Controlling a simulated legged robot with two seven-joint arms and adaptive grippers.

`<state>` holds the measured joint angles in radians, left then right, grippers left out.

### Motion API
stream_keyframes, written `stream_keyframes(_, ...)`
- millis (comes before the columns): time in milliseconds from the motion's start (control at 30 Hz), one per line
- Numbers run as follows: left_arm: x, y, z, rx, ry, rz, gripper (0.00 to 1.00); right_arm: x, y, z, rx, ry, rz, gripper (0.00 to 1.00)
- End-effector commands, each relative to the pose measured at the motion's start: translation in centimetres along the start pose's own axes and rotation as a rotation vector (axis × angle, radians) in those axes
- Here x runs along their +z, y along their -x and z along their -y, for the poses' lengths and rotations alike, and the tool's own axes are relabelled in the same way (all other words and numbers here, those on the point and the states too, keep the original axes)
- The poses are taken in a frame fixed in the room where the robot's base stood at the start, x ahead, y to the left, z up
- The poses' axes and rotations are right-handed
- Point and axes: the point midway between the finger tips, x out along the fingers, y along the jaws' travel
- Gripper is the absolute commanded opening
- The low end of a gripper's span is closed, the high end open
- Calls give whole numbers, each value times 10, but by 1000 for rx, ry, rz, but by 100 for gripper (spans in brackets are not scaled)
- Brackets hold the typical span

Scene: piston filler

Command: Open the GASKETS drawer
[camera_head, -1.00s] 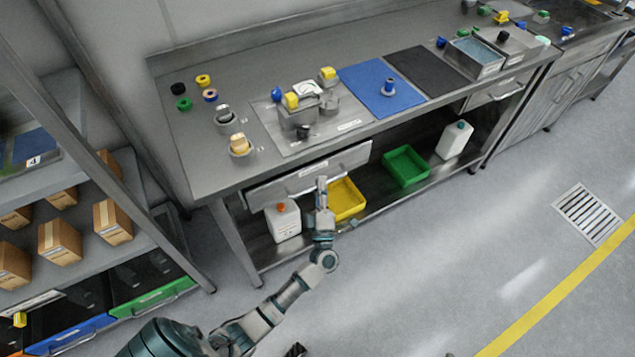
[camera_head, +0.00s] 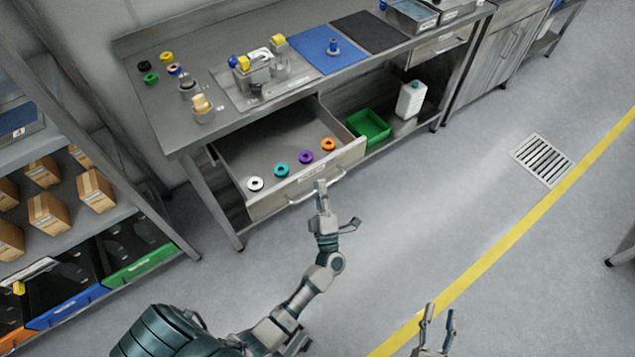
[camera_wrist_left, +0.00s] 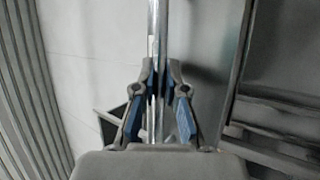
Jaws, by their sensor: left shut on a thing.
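The drawer (camera_head: 284,189) under the steel workbench is pulled out, with its inside showing. In it lie a white ring (camera_head: 255,184), a teal ring (camera_head: 281,170), a purple ring (camera_head: 306,157) and an orange ring (camera_head: 328,144). The label on its front is too small to read. My left gripper (camera_head: 321,188) is at the drawer's bar handle (camera_head: 300,198). In the left wrist view the blue-padded fingers (camera_wrist_left: 160,100) are shut on the bar. My right gripper (camera_head: 438,312) is open and empty above the floor at the bottom, away from the bench.
A green bin (camera_head: 368,127) and a white jug (camera_head: 411,99) stand on the lower shelf, right of the drawer. A rack with cardboard boxes (camera_head: 48,213) stands at the left. The floor in front of the bench is clear, with a drain grate (camera_head: 543,159) at right.

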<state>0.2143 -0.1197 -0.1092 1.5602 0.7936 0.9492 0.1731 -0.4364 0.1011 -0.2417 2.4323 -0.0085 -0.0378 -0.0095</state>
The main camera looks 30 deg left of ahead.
Motion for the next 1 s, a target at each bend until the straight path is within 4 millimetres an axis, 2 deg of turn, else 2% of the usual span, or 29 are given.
stream_keyframes(567,5,11,-5,-2,-5,4,0,3,0,-4,4,-6,16,40)
stream_keyframes(600,5,11,-5,-2,-5,4,18,3,0,-4,4,-6,16,40)
stream_keyframes(633,5,10,-5,-2,-5,4,23,3,0,-4,4,-6,16,40)
stream_keyframes(900,4,9,-7,2,-2,2,23,4,2,-3,0,-6,21,40)
stream_keyframes(1000,5,14,-8,3,-3,3,23,3,3,-2,0,-5,19,40)
